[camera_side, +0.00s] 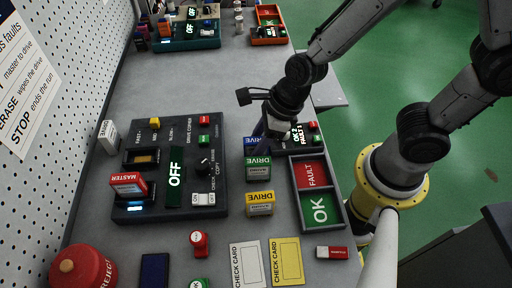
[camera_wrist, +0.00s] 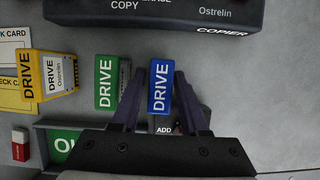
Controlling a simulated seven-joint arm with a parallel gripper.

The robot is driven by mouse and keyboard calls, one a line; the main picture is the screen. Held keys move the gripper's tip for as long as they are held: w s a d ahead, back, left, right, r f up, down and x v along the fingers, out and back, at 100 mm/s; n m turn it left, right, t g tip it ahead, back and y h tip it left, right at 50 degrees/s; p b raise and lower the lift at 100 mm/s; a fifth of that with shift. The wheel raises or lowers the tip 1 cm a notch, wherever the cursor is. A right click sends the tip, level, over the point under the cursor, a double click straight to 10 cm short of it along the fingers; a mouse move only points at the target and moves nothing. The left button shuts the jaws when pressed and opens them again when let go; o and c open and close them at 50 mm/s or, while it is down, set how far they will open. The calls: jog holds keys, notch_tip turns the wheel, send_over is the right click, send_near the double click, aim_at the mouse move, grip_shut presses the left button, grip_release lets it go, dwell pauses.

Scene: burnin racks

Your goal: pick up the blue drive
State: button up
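The blue drive (camera_wrist: 160,88) stands on the grey bench in the wrist view, at the end of a row beside the green drive. My gripper (camera_wrist: 158,84) has its two dark fingers apart, one on each side of the blue drive. A gap shows between the drive and the fingers near the tips, so I see no firm grip. In the side view the blue drive (camera_side: 252,143) is partly hidden behind my gripper (camera_side: 256,140), which points down over it.
The green drive (camera_wrist: 106,84) is close beside my left finger. A yellow drive (camera_wrist: 52,78) stands farther left. The copier (camera_side: 170,200) lies left of the drives in the side view. The FAULT and OK tray (camera_side: 345,212) is close on the right.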

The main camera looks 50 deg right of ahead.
grip_shut()
jog(key=shift+r, duration=0.2)
